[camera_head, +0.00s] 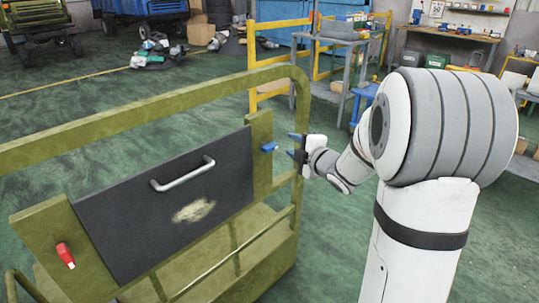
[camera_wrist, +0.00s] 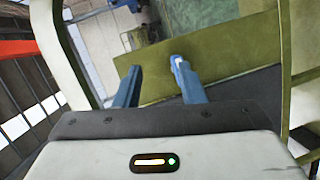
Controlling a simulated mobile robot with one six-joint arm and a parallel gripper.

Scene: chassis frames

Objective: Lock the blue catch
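The blue catch (camera_head: 269,147) sits on the olive post at the right end of a dark panel (camera_head: 150,215) in the head view. A red catch (camera_head: 65,255) is on the post at the panel's left end. My gripper (camera_head: 291,145) is just right of the blue catch, its blue fingers apart and pointing at the post. In the wrist view my gripper (camera_wrist: 157,69) shows a clear gap between its fingers, with an olive plate beyond. A lighter blue patch is at the right fingertip; I cannot tell whether it is the catch.
A light bar handle (camera_head: 183,174) is on the panel. The olive frame's top rail (camera_head: 150,115) curves down beside my gripper, close to the arm. Behind are a grey table (camera_head: 340,38) and yellow railings. Green floor lies open around the frame.

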